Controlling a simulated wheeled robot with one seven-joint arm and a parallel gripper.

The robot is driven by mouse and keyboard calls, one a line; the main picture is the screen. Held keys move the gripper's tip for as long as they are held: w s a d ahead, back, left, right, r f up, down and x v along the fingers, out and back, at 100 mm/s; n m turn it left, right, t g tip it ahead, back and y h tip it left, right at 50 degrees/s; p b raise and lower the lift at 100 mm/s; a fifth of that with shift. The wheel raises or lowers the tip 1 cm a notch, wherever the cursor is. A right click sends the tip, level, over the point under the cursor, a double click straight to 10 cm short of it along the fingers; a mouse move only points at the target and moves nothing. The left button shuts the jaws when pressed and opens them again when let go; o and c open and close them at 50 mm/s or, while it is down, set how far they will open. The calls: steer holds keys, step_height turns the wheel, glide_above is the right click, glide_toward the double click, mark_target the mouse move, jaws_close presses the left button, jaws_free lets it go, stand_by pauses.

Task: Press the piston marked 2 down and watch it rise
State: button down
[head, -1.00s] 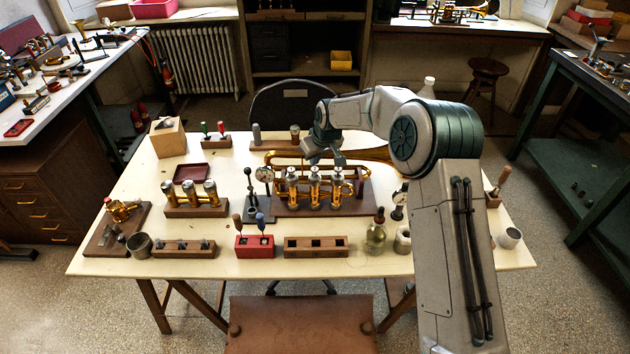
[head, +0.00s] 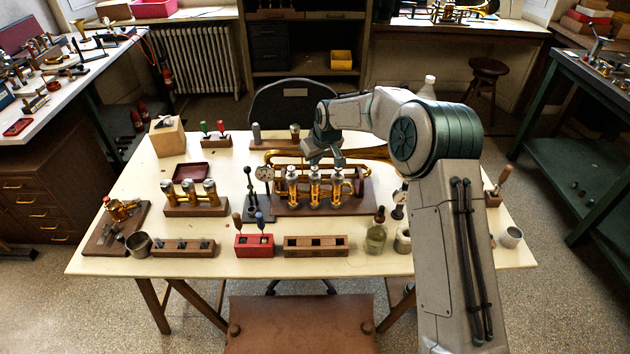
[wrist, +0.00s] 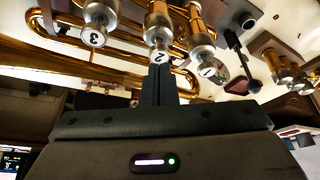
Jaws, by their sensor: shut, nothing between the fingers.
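The brass horn (head: 356,183) lies on a wooden stand in the middle of the bench, its three valves upright in a row. In the wrist view the piston marked 2 (wrist: 159,55) is the middle one, with a pale numbered cap. The piston marked 3 (wrist: 94,37) is to its left and the piston marked 1 (wrist: 209,70) to its right. My gripper (wrist: 160,72) is shut and empty, its fingertips right at the cap of piston 2 and overlapping its edge. I cannot tell whether they touch, or whether the piston is lowered. In the head view my gripper (head: 322,160) is just above the valves.
A dial gauge stand (head: 263,175) stands close left of the horn. A second valve block (head: 196,203) is farther left. A red block with tools (head: 254,246), a wooden block (head: 316,246) and a glass bottle (head: 376,238) line the front edge.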

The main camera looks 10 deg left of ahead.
steer(key=shift+f+b, duration=0.9)
steer(key=shift+f, duration=0.4)
steer(key=shift+r+p, duration=1.35)
steer(key=shift+r, duration=1.4)
steer(key=shift+f, duration=0.15)
